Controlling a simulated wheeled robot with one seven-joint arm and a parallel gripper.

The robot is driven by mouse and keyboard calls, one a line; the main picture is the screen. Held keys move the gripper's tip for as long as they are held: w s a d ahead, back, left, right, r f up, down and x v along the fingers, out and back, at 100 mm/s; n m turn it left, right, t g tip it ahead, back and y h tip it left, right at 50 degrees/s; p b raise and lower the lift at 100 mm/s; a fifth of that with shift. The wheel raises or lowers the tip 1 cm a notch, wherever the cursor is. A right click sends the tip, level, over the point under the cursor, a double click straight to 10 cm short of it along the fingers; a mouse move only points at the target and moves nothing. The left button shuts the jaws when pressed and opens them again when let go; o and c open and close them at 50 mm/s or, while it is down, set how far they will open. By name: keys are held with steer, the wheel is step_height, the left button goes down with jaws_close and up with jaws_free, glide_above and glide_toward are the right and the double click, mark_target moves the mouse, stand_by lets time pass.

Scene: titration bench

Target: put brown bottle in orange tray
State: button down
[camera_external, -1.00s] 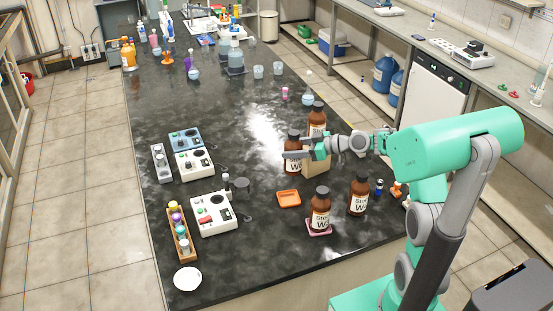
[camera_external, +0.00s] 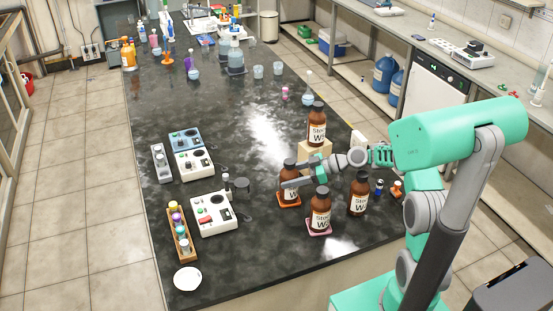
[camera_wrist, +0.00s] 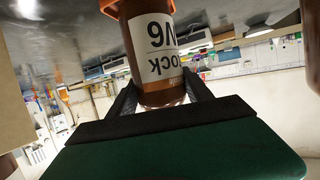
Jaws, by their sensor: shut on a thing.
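A brown bottle (camera_external: 289,170) with a white label stands upright between the fingers of my gripper (camera_external: 297,182), which is shut on it. Its base is at the orange tray (camera_external: 288,204), whose front rim shows below it. I cannot tell whether the base rests fully on the tray. In the wrist view the held bottle (camera_wrist: 162,55) appears upside down between the dark fingers (camera_wrist: 158,92), with an orange edge of the tray (camera_wrist: 108,4) at its base.
Another brown bottle (camera_external: 321,208) stands on a pink tray (camera_external: 319,232) close in front on the right. A further one (camera_external: 359,194) stands to its right.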

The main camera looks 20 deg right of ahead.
mark_target(291, 161)
steer(key=shift+f, duration=0.3)
steer(key=shift+c, duration=2.2)
jaws_free()
steer(key=shift+r, duration=0.1)
steer(key=shift+d, duration=0.25)
steer(key=shift+s+d+r+b, duration=0.3)
steer(key=shift+d+r+b, duration=0.2)
steer(key=shift+d, duration=0.1)
steer(key=shift+s+d+r+b, duration=0.25)
steer(key=shift+d+r+b, duration=0.2)
steer(key=shift+d, duration=0.1)
step_height(291, 161, up, 6)
steer(key=shift+a+r+b, duration=0.1)
steer(key=shift+b, duration=0.2)
